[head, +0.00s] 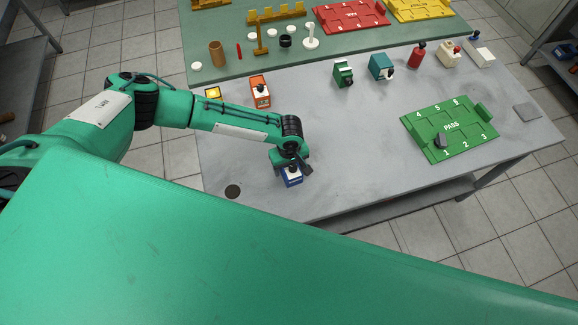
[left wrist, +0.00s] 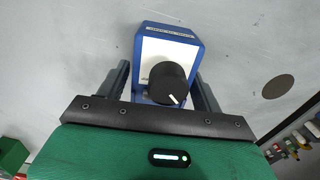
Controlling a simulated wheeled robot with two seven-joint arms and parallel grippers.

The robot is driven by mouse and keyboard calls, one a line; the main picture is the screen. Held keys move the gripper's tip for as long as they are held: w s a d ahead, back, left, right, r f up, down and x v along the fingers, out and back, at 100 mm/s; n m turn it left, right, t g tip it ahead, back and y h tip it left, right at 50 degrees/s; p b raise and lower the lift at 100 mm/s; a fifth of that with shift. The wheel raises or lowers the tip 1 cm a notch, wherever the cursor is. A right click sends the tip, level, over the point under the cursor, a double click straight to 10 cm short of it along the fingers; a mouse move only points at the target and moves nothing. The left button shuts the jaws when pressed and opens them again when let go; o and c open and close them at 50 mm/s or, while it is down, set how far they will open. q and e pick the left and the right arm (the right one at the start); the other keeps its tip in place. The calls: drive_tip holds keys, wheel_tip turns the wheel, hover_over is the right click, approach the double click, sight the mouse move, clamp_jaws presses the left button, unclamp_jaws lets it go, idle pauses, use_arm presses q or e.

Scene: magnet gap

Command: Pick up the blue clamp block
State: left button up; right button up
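The blue clamp block (head: 292,181) stands on the grey table near its front edge, partly hidden under my left gripper (head: 291,167). In the left wrist view the blue clamp block (left wrist: 183,36) shows a white face with a black knob toward the camera. The fingers of my left gripper (left wrist: 162,88) are spread to either side of the block's near part. A narrow gap shows by the left finger; contact on the right side is hard to tell. My right gripper is in neither view.
A dark disc (head: 232,191) lies left of the block. An orange block (head: 260,91), a green block (head: 343,73) and a teal block (head: 381,67) stand farther back. A green PASS board (head: 451,127) lies right. The table middle is clear.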

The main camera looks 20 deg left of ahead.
use_arm(q)
drive_tip(key=c, duration=0.9)
drive_tip(key=shift+r, duration=0.1)
